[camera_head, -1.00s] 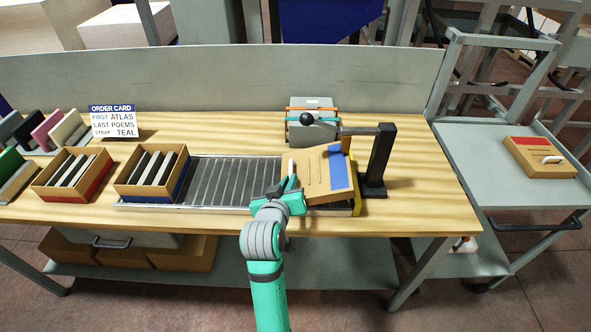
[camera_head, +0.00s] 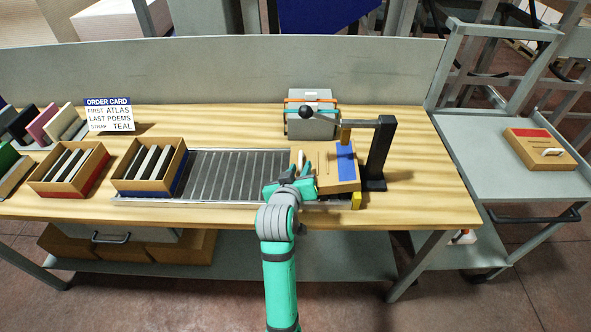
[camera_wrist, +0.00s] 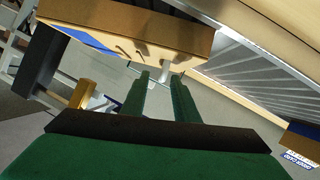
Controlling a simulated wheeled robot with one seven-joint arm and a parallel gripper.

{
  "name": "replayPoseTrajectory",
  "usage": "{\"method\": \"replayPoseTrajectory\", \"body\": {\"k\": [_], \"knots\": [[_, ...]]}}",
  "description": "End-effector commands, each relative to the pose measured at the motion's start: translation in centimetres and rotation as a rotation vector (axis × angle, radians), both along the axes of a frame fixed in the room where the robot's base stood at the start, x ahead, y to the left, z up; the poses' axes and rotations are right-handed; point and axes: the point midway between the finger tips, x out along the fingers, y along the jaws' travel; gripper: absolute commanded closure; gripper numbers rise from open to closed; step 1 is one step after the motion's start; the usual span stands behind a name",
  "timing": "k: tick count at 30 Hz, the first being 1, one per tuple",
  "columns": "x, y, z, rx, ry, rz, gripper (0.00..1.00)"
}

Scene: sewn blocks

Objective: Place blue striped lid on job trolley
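The blue-striped lid (camera_head: 326,180) is a tan wooden panel with a blue band near its right edge. It lies at the right end of the roller conveyor, beside the dark press post. In the wrist view the lid (camera_wrist: 180,42) fills the upper left, with a pale handle (camera_wrist: 165,77) at its near side. My gripper (camera_head: 290,180) is at the lid's left front side. Its green fingers (camera_wrist: 161,80) are apart, with the handle at their tips; contact is unclear. The job trolley (camera_head: 485,165) stands right of the bench and carries a red-striped lid (camera_head: 540,150).
The press post (camera_head: 378,150) and its lever arm stand close to the lid's right. A grey strapped box (camera_head: 311,115) is behind. Two book crates (camera_head: 150,173) (camera_head: 68,172) and an order card (camera_head: 108,115) are left. The trolley's front half has clear room.

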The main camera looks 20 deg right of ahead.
Motion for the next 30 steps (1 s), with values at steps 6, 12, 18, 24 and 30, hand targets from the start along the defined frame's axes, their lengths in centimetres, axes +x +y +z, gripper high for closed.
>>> {"method": "replayPoseTrajectory", "body": {"k": [6, 12, 18, 24, 30], "knots": [[0.2, 1.0, 0.1, 0.000, 0.000, 0.015, 0.73], [-1.3, 1.9, 0.9, -0.001, 0.000, 0.017, 0.73], [-4.6, 3.4, 2.3, 0.000, -0.002, 0.014, 0.73], [-7.8, 4.3, 3.7, 0.000, -0.002, 0.005, 0.73], [-9.5, 5.3, 4.4, 0.000, 0.000, 0.006, 0.73]]}}
